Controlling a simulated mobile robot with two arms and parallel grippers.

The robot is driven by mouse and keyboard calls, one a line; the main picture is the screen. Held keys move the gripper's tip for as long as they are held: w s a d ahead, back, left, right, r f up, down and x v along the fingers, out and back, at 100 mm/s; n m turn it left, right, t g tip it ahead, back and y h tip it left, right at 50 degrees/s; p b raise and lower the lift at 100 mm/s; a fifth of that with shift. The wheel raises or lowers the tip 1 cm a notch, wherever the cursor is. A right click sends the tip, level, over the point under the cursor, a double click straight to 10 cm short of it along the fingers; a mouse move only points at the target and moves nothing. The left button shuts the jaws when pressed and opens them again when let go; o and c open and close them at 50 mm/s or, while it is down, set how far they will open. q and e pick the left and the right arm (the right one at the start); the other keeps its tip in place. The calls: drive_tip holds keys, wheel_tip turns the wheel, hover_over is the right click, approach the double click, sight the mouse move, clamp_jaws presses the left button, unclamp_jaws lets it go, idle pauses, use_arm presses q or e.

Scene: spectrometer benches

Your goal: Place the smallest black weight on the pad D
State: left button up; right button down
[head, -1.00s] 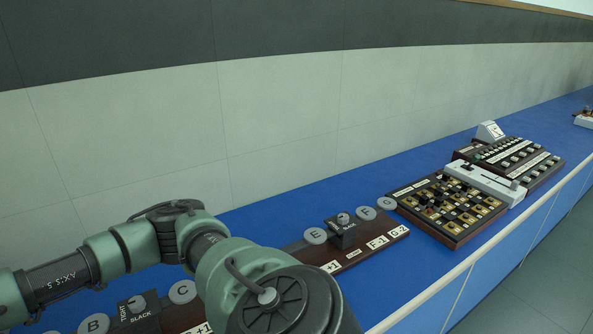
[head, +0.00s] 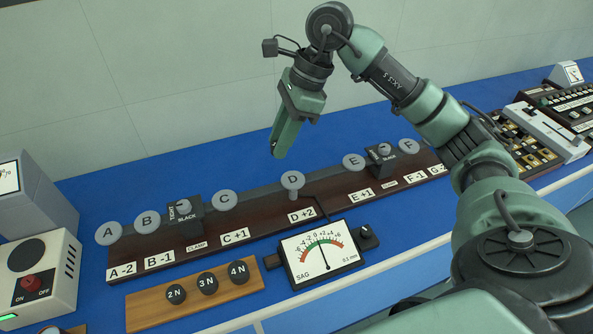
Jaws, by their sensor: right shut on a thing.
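Pad D (head: 291,180) is a round grey disc on a short stem, near the middle of the long dark wooden beam. Nothing rests on it. My right gripper (head: 277,147) is above and slightly left of pad D in the picture, pointing down, apart from the pad. It is shut on a small dark thing, mostly hidden by the fingers; its label cannot be read. Black round weights marked 2N (head: 175,294), 3N (head: 207,283) and 4N (head: 239,272) stand on a wooden rack (head: 148,307), whose left end is bare. My left gripper is out of view.
Pads A (head: 108,233), B (head: 147,223), C (head: 224,200), E (head: 354,162) and F (head: 409,146) flank pad D. Black clamps (head: 187,218) stand on the beam. A SAG dial (head: 320,256) sits in front. A switch box (head: 35,282) is at left.

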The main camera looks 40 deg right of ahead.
drive_tip(key=w+d+r+m+t+h+p, duration=0.1)
drive_tip(key=w+d+r+m+t+h, duration=0.15)
drive_tip(key=d+r+m, duration=0.35)
drive_tip(key=m+p, duration=0.2)
drive_tip(key=p, duration=0.1)
hover_over(290, 178)
drive_tip(key=s, duration=0.1)
drive_tip(key=shift+y, duration=0.25)
drive_tip(key=f, duration=1.6)
drive_tip(key=shift+s+d, duration=0.1)
drive_tip(key=shift+d, duration=0.25)
wheel_tip(290, 178, down, 4)
drive_tip(key=shift+f+p, duration=0.1)
drive_tip(key=shift+p, duration=0.4)
drive_tip(key=shift+f, duration=0.1)
drive_tip(key=c, duration=1.1)
unclamp_jaws()
